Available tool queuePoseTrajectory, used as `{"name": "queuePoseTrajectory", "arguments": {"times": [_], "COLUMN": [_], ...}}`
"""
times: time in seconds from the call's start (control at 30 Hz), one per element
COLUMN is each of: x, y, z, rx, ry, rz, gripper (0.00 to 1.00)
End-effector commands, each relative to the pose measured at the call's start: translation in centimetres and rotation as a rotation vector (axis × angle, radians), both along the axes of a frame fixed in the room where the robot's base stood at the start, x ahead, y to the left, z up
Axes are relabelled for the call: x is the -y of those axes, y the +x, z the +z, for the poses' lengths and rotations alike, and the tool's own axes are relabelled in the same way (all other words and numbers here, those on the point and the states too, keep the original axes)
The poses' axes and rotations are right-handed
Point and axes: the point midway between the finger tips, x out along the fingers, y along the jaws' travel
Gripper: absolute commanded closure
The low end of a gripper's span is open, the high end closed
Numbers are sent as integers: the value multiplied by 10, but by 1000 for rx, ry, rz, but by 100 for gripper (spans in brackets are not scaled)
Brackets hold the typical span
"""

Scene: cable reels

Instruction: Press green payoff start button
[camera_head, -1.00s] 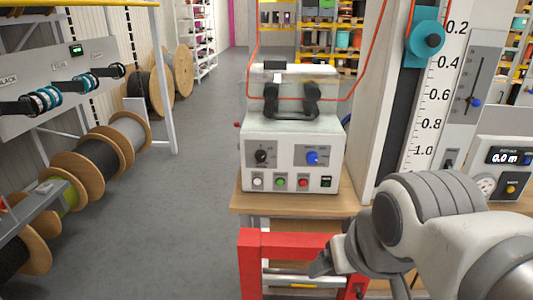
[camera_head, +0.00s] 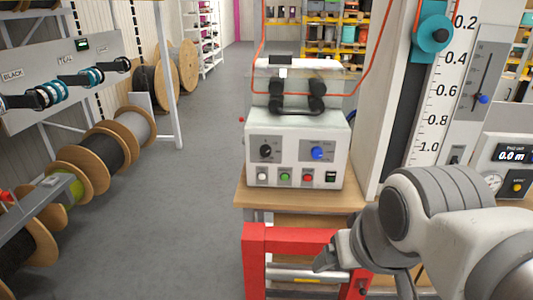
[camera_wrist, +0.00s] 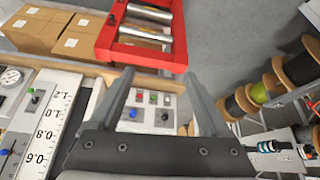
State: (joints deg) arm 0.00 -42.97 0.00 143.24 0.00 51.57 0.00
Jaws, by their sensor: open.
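The payoff control box (camera_head: 293,163), white with a dark handle, stands on a wooden bench in the head view. Its front has a green button (camera_head: 285,177) between a white button (camera_head: 262,176) and a red button (camera_head: 307,177). A black knob (camera_head: 266,151) and a blue knob (camera_head: 317,153) sit above them. My gripper (camera_wrist: 158,76) is open and empty in the wrist view, its fingers spread either side of the box front. The small green button (camera_wrist: 153,99) shows there between the fingers. In the head view my gripper is low, right of and below the buttons.
A red frame (camera_head: 300,240) with rollers stands before the bench. A tall scale board (camera_head: 435,100) rises right of the box, and an orange cable hangs around the box. Wooden cable reels (camera_head: 100,150) line the left side. The grey floor between is clear.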

Motion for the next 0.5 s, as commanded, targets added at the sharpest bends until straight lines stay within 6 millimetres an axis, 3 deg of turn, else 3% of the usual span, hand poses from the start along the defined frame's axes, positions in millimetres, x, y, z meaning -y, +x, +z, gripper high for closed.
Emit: {"name": "queuePoseTrajectory", "arguments": {"times": [0.03, 0.4, 0.5], "x": [0, 0, 0], "y": [0, 0, 0], "z": [0, 0, 0], "rx": [0, 0, 0], "ry": [0, 0, 0], "rz": [0, 0, 0], "gripper": [21, 88, 100]}}
